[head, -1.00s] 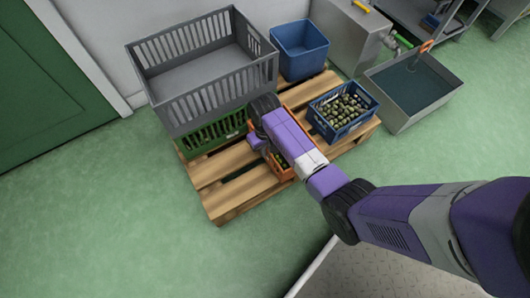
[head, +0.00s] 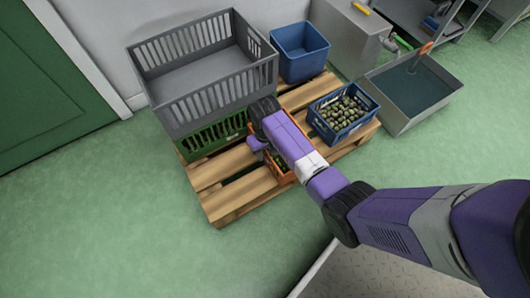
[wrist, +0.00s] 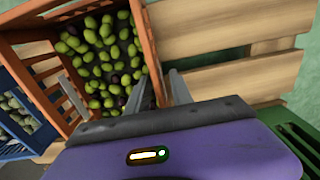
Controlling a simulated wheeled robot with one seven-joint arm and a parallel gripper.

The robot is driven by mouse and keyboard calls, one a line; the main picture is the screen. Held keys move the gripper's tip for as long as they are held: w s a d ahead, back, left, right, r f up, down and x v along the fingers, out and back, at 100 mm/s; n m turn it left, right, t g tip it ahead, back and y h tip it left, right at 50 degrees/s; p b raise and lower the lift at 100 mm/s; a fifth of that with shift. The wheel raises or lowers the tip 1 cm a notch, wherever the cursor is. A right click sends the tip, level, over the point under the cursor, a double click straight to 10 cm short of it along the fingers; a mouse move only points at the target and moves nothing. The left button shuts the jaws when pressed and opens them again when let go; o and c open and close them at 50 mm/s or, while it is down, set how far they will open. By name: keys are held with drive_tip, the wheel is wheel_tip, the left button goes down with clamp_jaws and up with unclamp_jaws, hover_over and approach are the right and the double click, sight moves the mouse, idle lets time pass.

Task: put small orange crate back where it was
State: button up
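The small orange crate (wrist: 151,50) holds green and dark olives and fills the upper left of the wrist view. In the head view the crate (head: 288,179) shows only in part, behind my arm, over the front of the wooden pallet (head: 232,206). My gripper (wrist: 163,90) has its grey fingers on either side of the crate's right wall in the wrist view, close against it. It looks shut on that wall. In the head view the fingers are hidden. I cannot tell whether the crate's bottom touches the slats.
A blue crate of olives (head: 340,131) stands to the right on the pallet. A grey crate (head: 205,100) sits on a green crate (head: 215,136) at the left. A blue bin (head: 300,60) stands behind. A metal basin (head: 405,112) is at the right. Bare slats show at the front left.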

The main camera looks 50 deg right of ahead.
wheel_tip(320, 180, up, 12)
drive_tip(key=p, duration=0.5)
drive_tip(key=shift+f+p, duration=0.15)
drive_tip(key=shift+p, duration=0.2)
drive_tip(key=s+a+f+t, duration=0.3)
drive_tip(key=s+a+f, duration=0.2)
drive_tip(key=s+a, duration=0.15)
drive_tip(key=s+a+r+n+t, duration=0.1)
drive_tip(key=s+a+r+t, duration=0.35)
drive_tip(key=s, duration=0.35)
drive_tip(key=s+a+r+n+t, duration=0.1)
drive_tip(key=s+r+t, duration=0.2)
drive_tip(key=r, duration=1.1)
drive_tip(key=s+a+r+n+t, duration=0.1)
drive_tip(key=s+r+t, duration=0.3)
drive_tip(key=s+r, duration=0.5)
wheel_tip(320, 180, up, 5)
drive_tip(key=shift+s+f, duration=0.1)
drive_tip(key=shift+s, duration=0.15)
drive_tip(key=shift+a+t, duration=0.1)
drive_tip(key=shift+t, duration=0.15)
